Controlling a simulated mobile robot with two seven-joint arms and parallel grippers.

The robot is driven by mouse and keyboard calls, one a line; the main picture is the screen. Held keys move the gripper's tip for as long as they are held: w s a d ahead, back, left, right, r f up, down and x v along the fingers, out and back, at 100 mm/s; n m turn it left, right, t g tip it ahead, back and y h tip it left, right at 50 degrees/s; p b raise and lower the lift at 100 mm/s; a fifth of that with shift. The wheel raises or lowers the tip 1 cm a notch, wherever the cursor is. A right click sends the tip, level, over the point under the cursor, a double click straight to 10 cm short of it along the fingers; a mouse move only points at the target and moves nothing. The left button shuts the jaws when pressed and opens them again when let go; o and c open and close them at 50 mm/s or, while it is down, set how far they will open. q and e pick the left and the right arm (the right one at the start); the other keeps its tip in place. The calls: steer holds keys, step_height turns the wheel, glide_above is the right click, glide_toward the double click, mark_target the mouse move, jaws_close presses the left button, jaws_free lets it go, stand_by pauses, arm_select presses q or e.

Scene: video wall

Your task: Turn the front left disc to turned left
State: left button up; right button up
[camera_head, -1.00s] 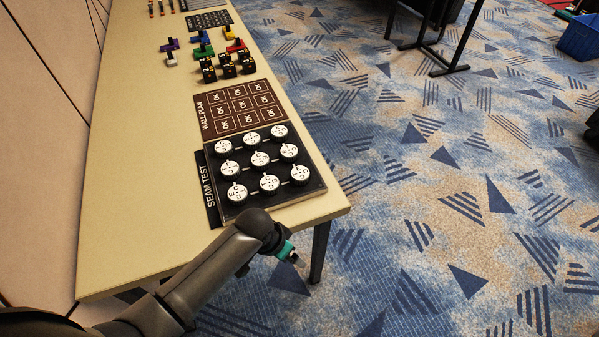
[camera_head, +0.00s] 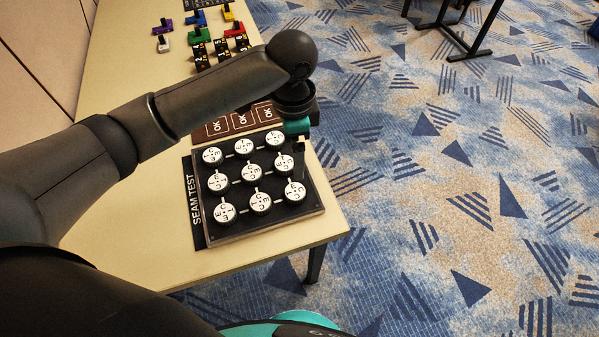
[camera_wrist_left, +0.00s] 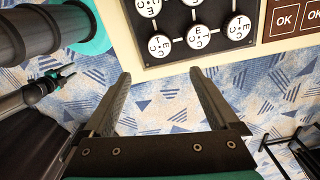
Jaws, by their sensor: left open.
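The front left disc (camera_head: 224,213) is a white-faced round knob at the near left corner of the black disc board (camera_head: 232,232). Its dark letters are too small to read surely. The board holds three rows of similar discs. My left gripper (camera_head: 297,150) hangs by the board's right edge, away from that disc and partly hidden behind its wrist. In the left wrist view the gripper (camera_wrist_left: 158,73) is open and empty, with carpet between its fingers. Part of the board's discs (camera_wrist_left: 198,36) show beyond the fingertips; the front left disc is outside that view. My right gripper (camera_wrist_left: 50,84) appears small there, its jaws unclear.
The brown OK panel (camera_head: 215,131) lies behind the board, partly covered by my left arm. Coloured blocks (camera_head: 199,37) and black numbered blocks (camera_head: 221,48) stand farther back. The tan table (camera_head: 160,235) is bare left of the board. Open carpet lies right.

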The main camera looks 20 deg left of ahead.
arm_select(q)
steer(key=b, duration=0.1)
glide_toward(295, 191)
step_height(295, 191, down, 9)
steer(key=b, duration=0.3)
arm_select(e)
steer(key=f, duration=0.2)
steer(key=s+f, duration=0.1)
steer(key=f, duration=0.1)
steer(key=shift+s+f, duration=0.15)
steer(key=shift+f, duration=0.1)
arm_select(q)
steer(key=shift+c, duration=0.3)
